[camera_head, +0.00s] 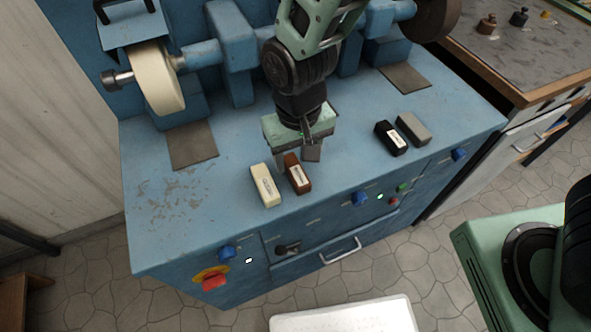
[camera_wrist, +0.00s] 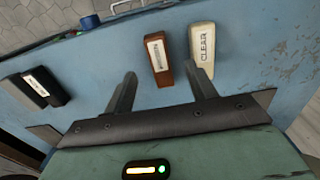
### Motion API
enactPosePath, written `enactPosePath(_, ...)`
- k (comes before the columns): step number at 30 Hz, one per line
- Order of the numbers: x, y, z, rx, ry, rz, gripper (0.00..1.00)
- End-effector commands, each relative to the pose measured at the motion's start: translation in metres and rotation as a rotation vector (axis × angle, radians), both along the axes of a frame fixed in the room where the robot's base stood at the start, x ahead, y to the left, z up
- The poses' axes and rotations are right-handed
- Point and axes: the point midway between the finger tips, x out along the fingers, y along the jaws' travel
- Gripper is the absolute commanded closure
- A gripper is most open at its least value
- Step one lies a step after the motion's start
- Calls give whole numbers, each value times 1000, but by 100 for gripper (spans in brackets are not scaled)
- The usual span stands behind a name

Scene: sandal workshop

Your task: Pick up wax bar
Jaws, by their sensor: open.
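Several labelled bars lie on the blue bench. A cream bar marked CLEAR (camera_head: 265,185) lies at the left, and it also shows in the wrist view (camera_wrist: 201,65). A brown bar (camera_head: 298,174) with a white label lies just right of it; the wrist view shows it too (camera_wrist: 164,78). A black bar (camera_head: 391,138) and a grey bar (camera_head: 413,129) lie farther right. My gripper (camera_head: 312,150) is open and empty, just behind and right of the brown bar. In the wrist view its fingers (camera_wrist: 161,76) point toward the brown bar, which appears beyond them.
The bench (camera_head: 220,225) has a cream polishing wheel (camera_head: 158,78) at its back left and knobs and a drawer handle on its front. Flat dark pads (camera_head: 192,146) lie under the wheels. The bench top between the brown and black bars is clear.

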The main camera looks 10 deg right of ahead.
Motion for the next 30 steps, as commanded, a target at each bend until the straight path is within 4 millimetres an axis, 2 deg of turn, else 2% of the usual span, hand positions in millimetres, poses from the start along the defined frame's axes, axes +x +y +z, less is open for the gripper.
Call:
enactPosePath(5,0,-1,-10,-2,2,-1,44)
enactPosePath(15,0,-3,-52,-2,3,-1,44)
enactPosePath(24,0,-3,-58,0,0,-1,44)
enactPosePath(25,0,-3,-58,0,0,-1,46)
enactPosePath(30,0,-3,-58,0,0,0,92)
